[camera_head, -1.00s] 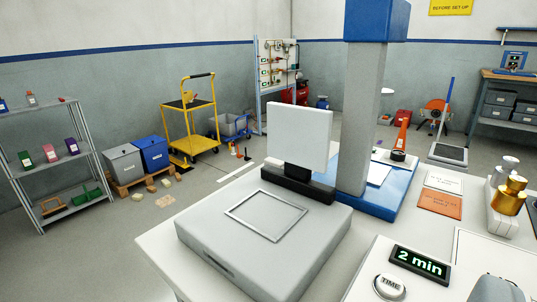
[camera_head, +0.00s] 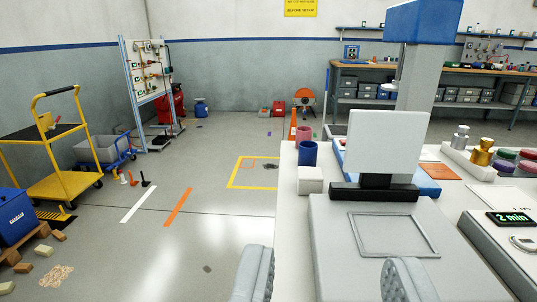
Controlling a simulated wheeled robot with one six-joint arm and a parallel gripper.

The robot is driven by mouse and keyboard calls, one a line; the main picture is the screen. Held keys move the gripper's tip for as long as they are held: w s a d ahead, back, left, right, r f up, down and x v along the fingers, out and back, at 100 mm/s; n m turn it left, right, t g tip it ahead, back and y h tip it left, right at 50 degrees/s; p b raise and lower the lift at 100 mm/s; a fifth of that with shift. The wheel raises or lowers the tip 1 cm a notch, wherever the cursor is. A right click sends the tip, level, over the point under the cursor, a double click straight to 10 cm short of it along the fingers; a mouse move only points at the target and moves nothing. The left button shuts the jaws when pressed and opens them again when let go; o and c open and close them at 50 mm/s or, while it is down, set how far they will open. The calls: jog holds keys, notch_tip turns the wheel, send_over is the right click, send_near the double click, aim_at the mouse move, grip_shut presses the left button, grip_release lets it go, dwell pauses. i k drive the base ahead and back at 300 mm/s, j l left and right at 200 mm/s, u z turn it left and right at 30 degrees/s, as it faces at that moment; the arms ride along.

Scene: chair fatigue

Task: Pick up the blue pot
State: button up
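A dark blue pot (camera_head: 308,155) stands upright on the left edge of the white table (camera_head: 288,215). A pink pot (camera_head: 304,136) stands just behind it, and a small white box (camera_head: 310,180) is in front of it. My gripper (camera_head: 330,280) shows as two grey ribbed fingers at the bottom edge, set wide apart with nothing between them. It is open and well short of the blue pot. The lower part of the blue pot is partly hidden by the white box.
A grey machine with a white screen (camera_head: 386,143) and a blue-topped column (camera_head: 424,20) stands right of the pots. Brass weights (camera_head: 482,152) are farther right. The floor left of the table is open, with a yellow trolley (camera_head: 60,185) at far left.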

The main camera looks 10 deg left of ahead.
aim_at(307, 156)
jog(key=i+j, duration=0.2)
jog(key=j, duration=0.15)
jog(key=i+j, duration=0.2)
jog(key=j, duration=0.15)
jog(key=i+j+z, duration=0.1)
jog(key=i+j, duration=0.35)
jog(key=j, duration=0.25)
jog(key=i+j, duration=0.3)
jog(key=i, duration=0.2)
